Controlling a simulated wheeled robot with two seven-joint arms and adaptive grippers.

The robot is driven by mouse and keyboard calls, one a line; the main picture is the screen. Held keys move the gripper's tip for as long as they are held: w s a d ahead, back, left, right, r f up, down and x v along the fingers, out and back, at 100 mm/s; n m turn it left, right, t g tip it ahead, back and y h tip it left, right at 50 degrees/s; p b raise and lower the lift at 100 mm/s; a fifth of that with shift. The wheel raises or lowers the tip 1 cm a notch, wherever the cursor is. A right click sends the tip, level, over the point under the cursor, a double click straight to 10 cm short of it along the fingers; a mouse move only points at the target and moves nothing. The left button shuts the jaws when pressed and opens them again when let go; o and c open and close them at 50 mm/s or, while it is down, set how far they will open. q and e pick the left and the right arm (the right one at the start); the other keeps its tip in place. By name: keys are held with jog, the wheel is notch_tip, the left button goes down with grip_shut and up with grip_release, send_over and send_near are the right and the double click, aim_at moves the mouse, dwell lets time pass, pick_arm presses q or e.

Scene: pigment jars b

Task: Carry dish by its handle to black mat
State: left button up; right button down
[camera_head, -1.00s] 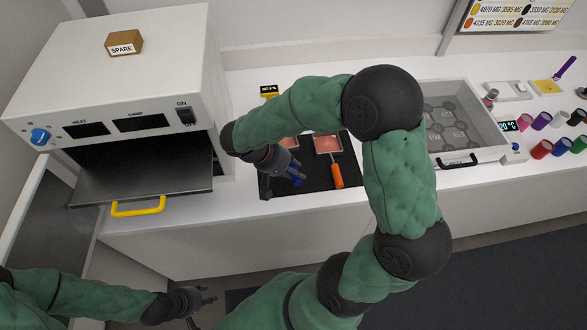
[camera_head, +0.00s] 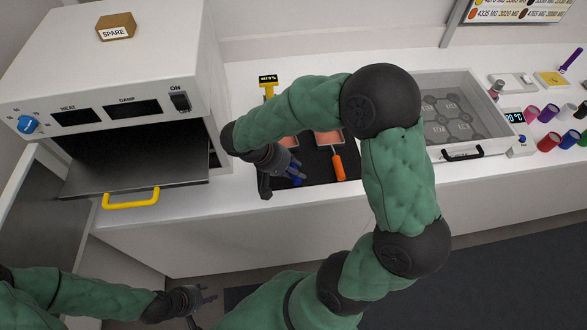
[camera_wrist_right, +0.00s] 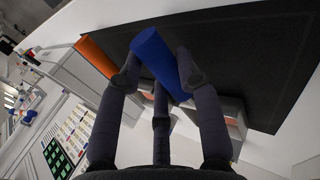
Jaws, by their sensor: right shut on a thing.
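The black mat (camera_head: 318,165) lies on the white counter; it also fills the upper right of the right wrist view (camera_wrist_right: 270,45). My right gripper (camera_head: 297,174) is shut on the blue handle (camera_wrist_right: 152,48), low over the mat's left front part. The pinkish dish (camera_head: 290,142) behind that gripper is mostly hidden by my arm. A second pinkish dish (camera_head: 328,137) with an orange handle (camera_head: 338,167) lies on the mat to the right. I cannot tell whether the blue-handled dish touches the mat. My left gripper (camera_head: 209,294) is open and empty, low in front of the counter.
An oven-like box (camera_head: 120,80) with its dark shelf and yellow handle (camera_head: 131,200) stands at left. A grey-white drawer tray (camera_head: 455,120) and several colored jars (camera_head: 548,142) are at right.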

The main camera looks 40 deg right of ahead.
jog(key=shift+f, duration=0.2)
jog(key=c, duration=0.8)
grip_release()
jog(key=shift+o, duration=0.2)
jog(key=shift+r, duration=0.1)
jog(key=shift+r+p, duration=1.8)
jog(key=shift+r, duration=1.1)
